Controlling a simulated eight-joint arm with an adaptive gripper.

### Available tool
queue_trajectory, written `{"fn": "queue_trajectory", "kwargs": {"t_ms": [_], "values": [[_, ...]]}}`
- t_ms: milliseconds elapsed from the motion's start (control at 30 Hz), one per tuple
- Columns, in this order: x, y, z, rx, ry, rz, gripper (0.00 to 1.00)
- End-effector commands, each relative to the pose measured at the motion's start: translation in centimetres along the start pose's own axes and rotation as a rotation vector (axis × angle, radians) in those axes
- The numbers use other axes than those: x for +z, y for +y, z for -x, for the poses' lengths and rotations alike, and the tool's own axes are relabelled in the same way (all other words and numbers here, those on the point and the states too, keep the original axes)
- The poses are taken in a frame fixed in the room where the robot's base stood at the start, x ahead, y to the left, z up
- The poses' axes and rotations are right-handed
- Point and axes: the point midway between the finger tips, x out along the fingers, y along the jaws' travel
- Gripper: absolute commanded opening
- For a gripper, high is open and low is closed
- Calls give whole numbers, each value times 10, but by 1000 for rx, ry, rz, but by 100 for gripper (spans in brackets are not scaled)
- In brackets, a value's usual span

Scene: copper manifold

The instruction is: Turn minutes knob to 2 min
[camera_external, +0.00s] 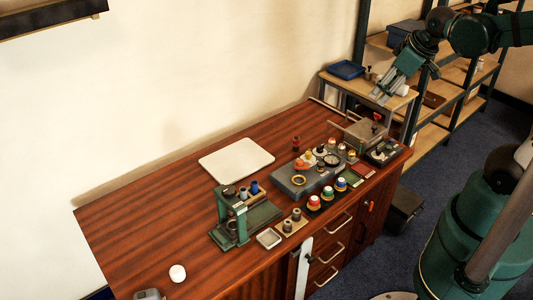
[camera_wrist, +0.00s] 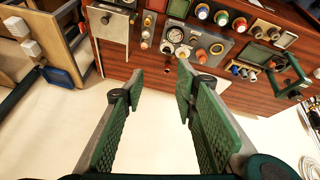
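My gripper (camera_external: 380,97) hangs high at the right end of the bench in the external view, above and apart from everything on it. In the wrist view my gripper (camera_wrist: 160,84) is open, its two green-padded fingers wide apart with nothing between them. A grey panel (camera_wrist: 193,57) with a round dial (camera_wrist: 175,35) and several knobs lies on the bench; it shows in the external view as well (camera_external: 290,184). A small dark unit with knobs (camera_external: 383,151) stands near the bench's right corner. I cannot tell which knob is the minutes knob; markings and settings are too small to read.
A grey metal box (camera_external: 363,134) stands at the bench's right end. Several round colored-topped items (camera_external: 327,193) line the front. A green press (camera_external: 232,219) and a white board (camera_external: 237,160) are farther left. Shelving (camera_external: 450,90) stands behind my arm. The left bench top is mostly clear.

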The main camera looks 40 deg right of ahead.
Motion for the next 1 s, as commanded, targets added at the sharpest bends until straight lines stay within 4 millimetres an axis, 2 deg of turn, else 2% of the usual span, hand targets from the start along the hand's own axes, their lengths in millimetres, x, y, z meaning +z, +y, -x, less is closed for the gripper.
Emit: {"fn": "queue_trajectory", "kwargs": {"t_ms": [567, 1000], "values": [[14, 45, -78, -37, -152, 243, 30], [37, 78, -140, -106, -252, 423, 30]]}}
